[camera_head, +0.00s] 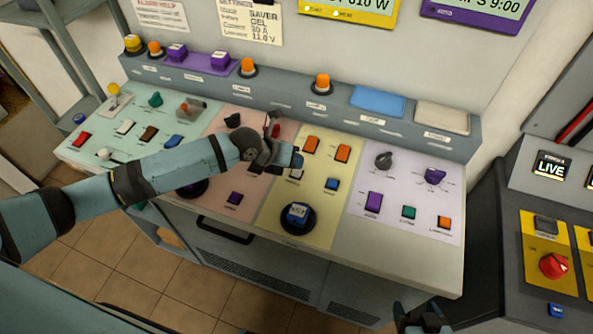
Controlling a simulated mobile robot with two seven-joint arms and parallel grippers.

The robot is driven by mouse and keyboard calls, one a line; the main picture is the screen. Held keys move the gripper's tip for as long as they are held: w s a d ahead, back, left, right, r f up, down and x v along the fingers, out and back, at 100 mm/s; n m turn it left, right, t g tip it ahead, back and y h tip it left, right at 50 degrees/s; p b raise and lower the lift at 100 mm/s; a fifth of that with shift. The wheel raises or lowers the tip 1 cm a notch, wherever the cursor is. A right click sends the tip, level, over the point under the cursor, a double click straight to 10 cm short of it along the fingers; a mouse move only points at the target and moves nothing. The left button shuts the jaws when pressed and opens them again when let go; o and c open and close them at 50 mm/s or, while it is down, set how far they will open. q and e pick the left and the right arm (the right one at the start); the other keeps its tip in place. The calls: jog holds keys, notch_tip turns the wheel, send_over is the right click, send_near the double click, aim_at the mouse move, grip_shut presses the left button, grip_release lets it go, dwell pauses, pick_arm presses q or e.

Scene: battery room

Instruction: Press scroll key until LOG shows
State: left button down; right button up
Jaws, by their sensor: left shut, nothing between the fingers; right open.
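A small screen (551,167) on the dark unit at the right reads LIVE. No key with a readable scroll label shows. My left gripper (296,160) is shut and empty over the middle of the console, at the edge between the pink and yellow fields. It hides part of the controls beneath; whether it touches one I cannot tell. My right gripper (425,321) is open at the bottom edge, partly cut off, in front of the console's right corner.
The console (400,259) carries several switches, knobs and lamps. A red knob (553,265) sits on the right unit. A yellow display (350,10) and a purple display (478,14) hang behind.

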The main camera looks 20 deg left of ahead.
pick_arm(q)
jog(key=shift+f, duration=0.1)
jog(key=shift+f+b, duration=0.3)
jog(key=shift+b, duration=0.15)
jog(key=shift+f, duration=0.2)
dwell(0.3)
jog(key=shift+f+b, duration=0.3)
jog(key=shift+b, duration=0.2)
dwell(0.4)
jog(key=shift+r+p, duration=0.55)
jog(key=shift+r, duration=0.35)
